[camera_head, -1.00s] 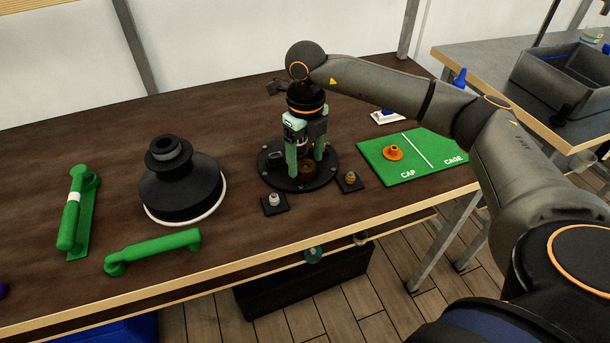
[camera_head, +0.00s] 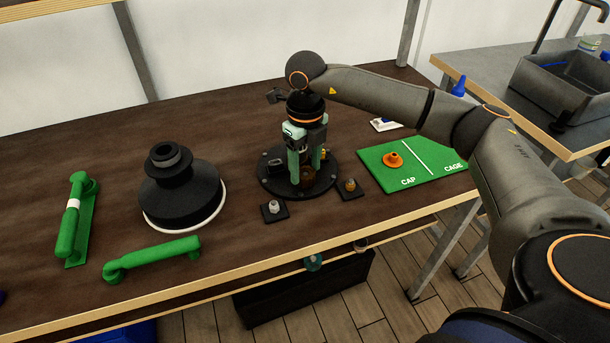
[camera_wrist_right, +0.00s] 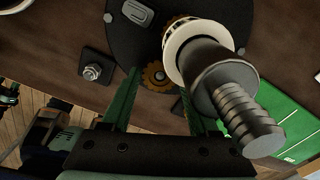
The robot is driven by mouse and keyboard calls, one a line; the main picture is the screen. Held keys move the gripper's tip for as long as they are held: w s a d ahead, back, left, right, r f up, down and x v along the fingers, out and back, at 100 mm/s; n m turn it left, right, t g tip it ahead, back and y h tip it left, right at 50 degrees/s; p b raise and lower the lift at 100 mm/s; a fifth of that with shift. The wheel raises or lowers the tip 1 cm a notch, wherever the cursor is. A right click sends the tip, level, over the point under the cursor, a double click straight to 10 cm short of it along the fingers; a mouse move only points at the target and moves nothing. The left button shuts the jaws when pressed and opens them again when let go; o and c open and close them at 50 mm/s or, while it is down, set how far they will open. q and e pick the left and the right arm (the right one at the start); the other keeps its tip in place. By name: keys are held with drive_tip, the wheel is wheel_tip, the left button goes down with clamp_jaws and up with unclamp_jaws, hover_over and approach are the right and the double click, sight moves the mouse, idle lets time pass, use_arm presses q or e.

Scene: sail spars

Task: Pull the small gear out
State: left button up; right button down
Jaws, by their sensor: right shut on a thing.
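The small gear (camera_wrist_right: 157,76) is a bronze toothed wheel low on a round black base plate (camera_head: 268,180). My right gripper (camera_head: 306,176) points straight down over the plate. Its two green fingers are shut on the gear, one on each side, and the gear shows between the fingertips (camera_wrist_right: 160,84) in the right wrist view. A grey threaded shaft (camera_wrist_right: 235,105) with a pale ring stands beside the gear, and another bronze gear edge shows behind the ring. In the head view the fingers hide much of the gear. My left gripper is not in view.
Two small black pads with a silver fitting (camera_head: 274,207) and a brass fitting (camera_head: 350,185) lie before the plate. A green mat (camera_head: 425,168) with an orange cap (camera_head: 393,160) lies right. A black stepped housing (camera_head: 182,190) and green handles (camera_head: 152,257) stand left.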

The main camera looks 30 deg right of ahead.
drive_tip(key=shift+r, duration=0.4)
drive_tip(key=shift+r+p, duration=2.45)
drive_tip(key=shift+r, duration=0.5)
